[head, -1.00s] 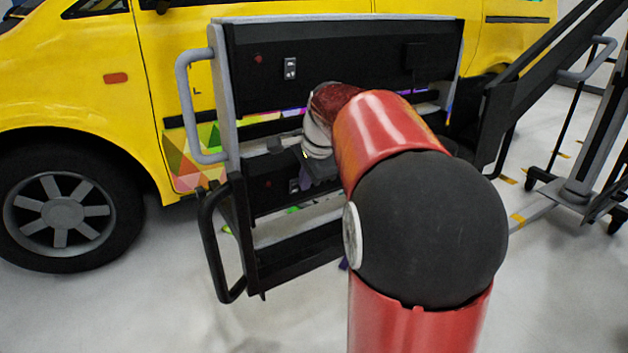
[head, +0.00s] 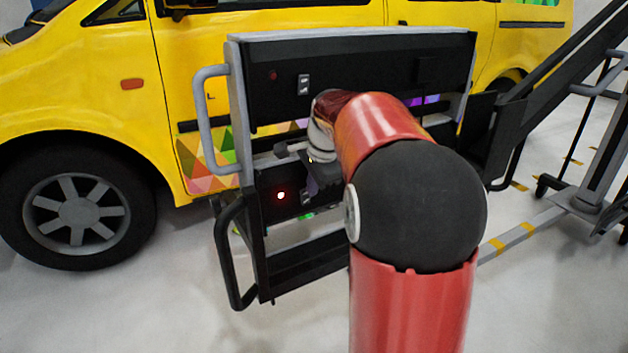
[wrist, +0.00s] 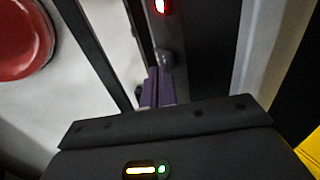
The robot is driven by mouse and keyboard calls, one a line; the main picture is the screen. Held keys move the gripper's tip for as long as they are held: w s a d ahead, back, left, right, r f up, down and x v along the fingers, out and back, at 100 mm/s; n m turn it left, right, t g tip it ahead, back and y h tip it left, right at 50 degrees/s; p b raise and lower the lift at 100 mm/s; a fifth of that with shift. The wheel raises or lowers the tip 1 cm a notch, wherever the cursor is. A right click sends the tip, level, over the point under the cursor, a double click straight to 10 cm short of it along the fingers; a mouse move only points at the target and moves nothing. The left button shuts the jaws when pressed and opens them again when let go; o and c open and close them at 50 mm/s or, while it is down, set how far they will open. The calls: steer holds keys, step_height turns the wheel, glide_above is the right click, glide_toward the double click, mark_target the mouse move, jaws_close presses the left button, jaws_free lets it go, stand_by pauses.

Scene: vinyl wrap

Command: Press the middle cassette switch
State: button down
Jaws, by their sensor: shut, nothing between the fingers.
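The middle cassette (head: 274,222) is the black panel below the upper one, and its small red lamp (head: 281,195) is lit. Its switch (head: 306,198) sits right of the lamp, partly hidden by my gripper (head: 322,180) in the head view. In the wrist view my gripper's purple fingers (wrist: 159,82) are shut and empty. Their tips are at a grey rounded part (wrist: 165,58) on the dark panel. I cannot tell whether they touch the switch. The lit lamp also shows in the wrist view (wrist: 160,6).
The upper cassette (head: 350,75) has its own switch (head: 303,84) and a dark lamp. Grey and black side handles (head: 228,255) stick out at the left. A yellow van (head: 100,90) stands close behind. A black slanted arm (head: 570,70) rises at the right.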

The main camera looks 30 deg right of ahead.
steer(key=shift+r+p, duration=0.8)
steer(key=shift+s, duration=0.1)
